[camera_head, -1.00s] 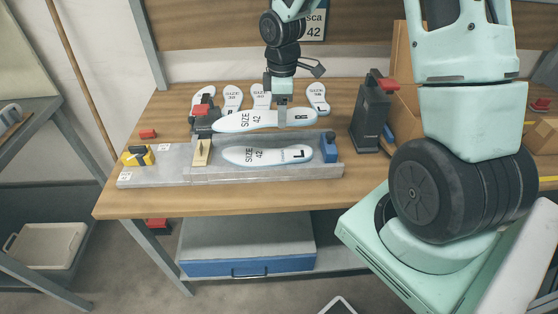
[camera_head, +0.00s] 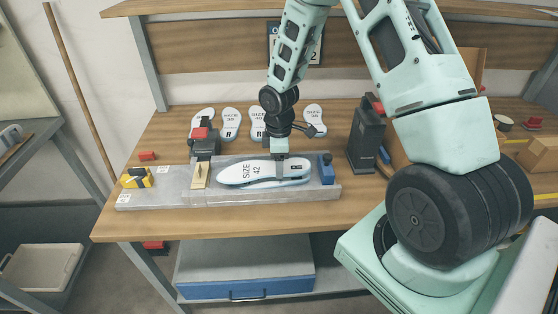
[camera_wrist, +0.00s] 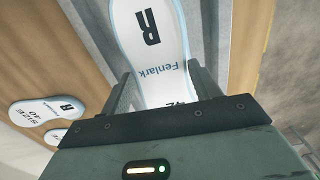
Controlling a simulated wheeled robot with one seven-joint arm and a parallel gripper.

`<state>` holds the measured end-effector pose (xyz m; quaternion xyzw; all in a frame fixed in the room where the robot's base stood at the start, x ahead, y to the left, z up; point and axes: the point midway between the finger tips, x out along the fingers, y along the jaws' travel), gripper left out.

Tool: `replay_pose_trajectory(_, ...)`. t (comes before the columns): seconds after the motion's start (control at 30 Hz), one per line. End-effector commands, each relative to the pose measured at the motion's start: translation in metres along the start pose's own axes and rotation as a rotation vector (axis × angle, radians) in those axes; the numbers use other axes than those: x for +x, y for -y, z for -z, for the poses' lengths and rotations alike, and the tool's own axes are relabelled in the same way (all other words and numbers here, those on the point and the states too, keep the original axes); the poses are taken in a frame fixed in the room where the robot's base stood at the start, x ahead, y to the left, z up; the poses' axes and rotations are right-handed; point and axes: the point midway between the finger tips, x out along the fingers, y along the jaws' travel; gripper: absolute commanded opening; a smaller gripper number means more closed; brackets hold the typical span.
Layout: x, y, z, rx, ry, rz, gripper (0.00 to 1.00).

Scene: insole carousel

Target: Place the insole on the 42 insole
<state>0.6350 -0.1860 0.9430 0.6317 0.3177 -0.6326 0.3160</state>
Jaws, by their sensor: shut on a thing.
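A white insole marked SIZE 42 and R (camera_head: 240,173) is held lengthwise over the grey metal fixture (camera_head: 150,199) on the bench. My gripper (camera_head: 280,158) is shut across it, right of its middle. In the wrist view the held insole (camera_wrist: 150,30) shows its R and "Fenlark" print between the two fingers (camera_wrist: 162,85). The size 42 L insole in the fixture is almost wholly hidden under the held one. I cannot tell whether the two touch. The held insole lies between the brass-coloured block (camera_head: 200,175) and the blue block (camera_head: 327,170).
Several other insoles lie behind the fixture, one of them (camera_head: 231,122) left of my arm. A dark clamp (camera_head: 206,142) stands at the fixture's back left. The bench front (camera_head: 250,219) is clear.

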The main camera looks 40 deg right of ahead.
Motion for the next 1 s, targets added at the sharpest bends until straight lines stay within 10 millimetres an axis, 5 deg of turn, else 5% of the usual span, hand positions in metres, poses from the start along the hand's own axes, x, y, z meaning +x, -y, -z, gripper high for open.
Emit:
replay_pose_trajectory(0.53, 0.012, 0.0, 0.0, 0.0, -0.001, -0.001, 0.4)
replay_pose_trajectory(0.57, 0.012, 0.0, 0.0, 0.0, 0.0, -0.001, 0.71)
replay_pose_trajectory(0.6, 0.012, 0.0, 0.0, 0.0, 0.0, 0.0, 0.82)
replay_pose_trajectory(1.0, 0.003, 0.0, 0.0, 0.001, 0.0, -0.001, 0.84)
